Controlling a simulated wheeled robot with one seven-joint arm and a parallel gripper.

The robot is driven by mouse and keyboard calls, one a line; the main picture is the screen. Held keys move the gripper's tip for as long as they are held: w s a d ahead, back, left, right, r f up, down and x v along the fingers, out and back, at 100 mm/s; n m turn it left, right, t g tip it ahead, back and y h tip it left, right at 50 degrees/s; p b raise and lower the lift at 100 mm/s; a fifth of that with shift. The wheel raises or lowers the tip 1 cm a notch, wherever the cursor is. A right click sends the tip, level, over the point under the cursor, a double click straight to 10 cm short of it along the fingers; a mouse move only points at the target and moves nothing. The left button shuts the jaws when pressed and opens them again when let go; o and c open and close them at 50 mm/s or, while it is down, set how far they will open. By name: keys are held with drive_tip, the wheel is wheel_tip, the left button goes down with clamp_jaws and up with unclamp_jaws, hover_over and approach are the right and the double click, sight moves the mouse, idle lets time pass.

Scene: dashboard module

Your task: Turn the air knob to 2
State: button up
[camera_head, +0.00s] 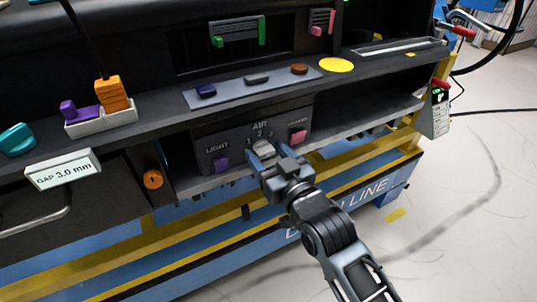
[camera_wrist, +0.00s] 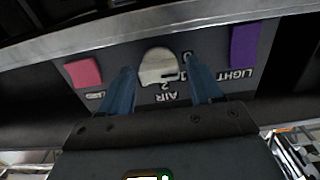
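The air knob (camera_head: 264,148) is a pale grey round knob in the middle of a dark panel (camera_head: 239,130), below the word AIR and small numbers. It also shows in the wrist view (camera_wrist: 158,66), where the panel lettering is upside down. My gripper (camera_head: 268,157) is at the panel with its two blue-grey fingers apart. In the wrist view my gripper (camera_wrist: 160,74) has one finger on each side of the knob, with small gaps visible; I cannot tell whether either finger touches it. Which number the knob points to is unclear.
A purple LIGHT control (camera_head: 221,163) is left of the knob, and a pink control (camera_head: 298,136) is to its right. An orange knob (camera_head: 153,179) is further left.

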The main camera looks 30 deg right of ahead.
drive_tip(key=c, duration=0.9)
drive_tip(key=shift+m, duration=0.3)
drive_tip(key=m+p, duration=0.2)
drive_tip(key=m, duration=0.2)
drive_tip(key=shift+d+r, duration=0.1)
drive_tip(key=shift+d, duration=0.05)
drive_tip(key=m+p, duration=0.2)
drive_tip(key=m, duration=0.3)
drive_tip(key=m+p, duration=0.1)
drive_tip(key=m, duration=0.3)
drive_tip(key=shift+f+p, duration=0.2)
drive_tip(key=shift+p, duration=0.2)
drive_tip(key=shift+d+f+m+p, duration=0.15)
drive_tip(key=shift+m+p, duration=0.25)
drive_tip(key=shift+m, duration=1.7)
